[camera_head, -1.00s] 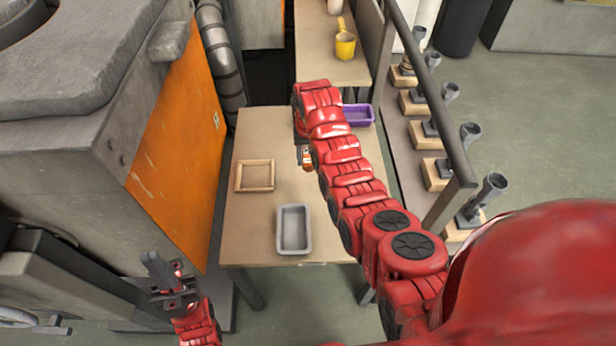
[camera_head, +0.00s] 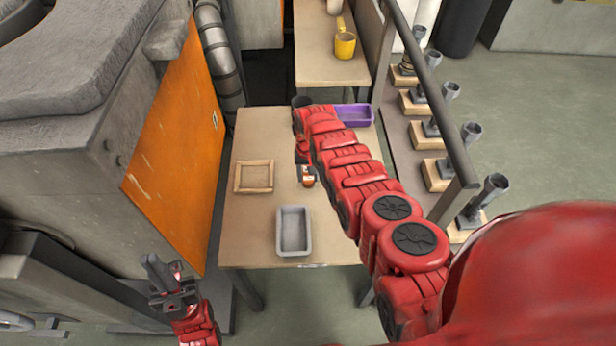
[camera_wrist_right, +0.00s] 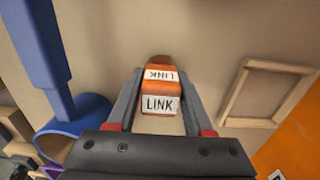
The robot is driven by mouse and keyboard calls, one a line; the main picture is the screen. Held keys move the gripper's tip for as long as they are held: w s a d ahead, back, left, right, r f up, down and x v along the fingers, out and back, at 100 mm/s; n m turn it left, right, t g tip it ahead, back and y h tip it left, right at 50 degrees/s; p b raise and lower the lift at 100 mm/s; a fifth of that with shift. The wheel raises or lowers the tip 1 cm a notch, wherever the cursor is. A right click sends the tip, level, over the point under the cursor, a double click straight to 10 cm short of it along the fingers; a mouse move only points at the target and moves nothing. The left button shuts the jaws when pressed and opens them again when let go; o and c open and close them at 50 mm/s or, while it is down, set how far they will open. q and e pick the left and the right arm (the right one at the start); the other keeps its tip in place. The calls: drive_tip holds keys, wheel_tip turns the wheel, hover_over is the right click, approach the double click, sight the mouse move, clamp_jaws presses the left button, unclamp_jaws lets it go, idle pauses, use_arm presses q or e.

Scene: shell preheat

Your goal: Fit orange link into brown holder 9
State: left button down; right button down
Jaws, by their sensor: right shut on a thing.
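The orange link (camera_head: 308,181) is a small orange piece with white "LINK" labels. It shows upright between the fingers in the right wrist view (camera_wrist_right: 159,98). My right gripper (camera_head: 304,165) is shut on it above the table, right of the square frame. A brown wooden square frame (camera_head: 239,177) lies on the table's left part and also shows at right in the wrist view (camera_wrist_right: 238,92). I see no number on it and cannot tell if it is holder 9. My left gripper (camera_head: 172,284) is off the table at lower left; its jaw state is unclear.
A grey tray (camera_head: 280,232) stands at the table's (camera_head: 245,218) front, a purple bin (camera_head: 371,114) at back right. An orange panel (camera_head: 178,150) rises at left. A rail (camera_head: 432,90) and several grey pipe stands on wooden blocks (camera_head: 437,176) are at right.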

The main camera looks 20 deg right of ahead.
drive_tip(key=shift+r, duration=0.1)
drive_tip(key=shift+f, duration=0.2)
drive_tip(key=shift+c, duration=1.5)
unclamp_jaws()
